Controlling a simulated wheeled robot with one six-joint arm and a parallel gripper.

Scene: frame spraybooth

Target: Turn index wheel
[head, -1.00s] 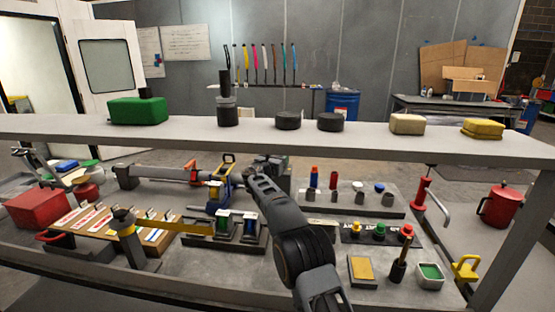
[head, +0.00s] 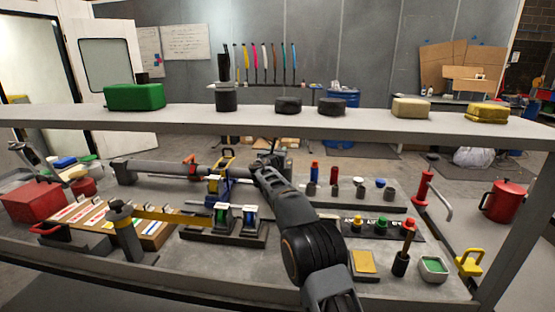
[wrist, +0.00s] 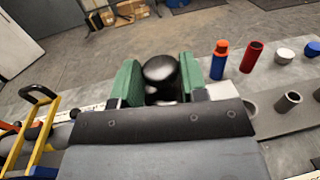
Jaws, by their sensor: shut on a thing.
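My gripper (wrist: 159,82) shows in the wrist view with a green pad on each side of a glossy black rounded knob (wrist: 160,70). The pads are closed on the knob. I cannot make out the rest of the index wheel; the knob's lower part is hidden behind my gripper's body. In the head view my arm reaches over the bench, and my gripper (head: 268,162) is near the back middle, small and partly hidden by my own arm.
A shelf (head: 360,120) crosses above the bench, carrying a green block (head: 134,96) and several other items. A yellow-and-blue clamp-like tool (head: 220,178) stands left of my gripper. An orange-topped blue bottle (wrist: 219,60) and a red cylinder (wrist: 251,57) stand to its right.

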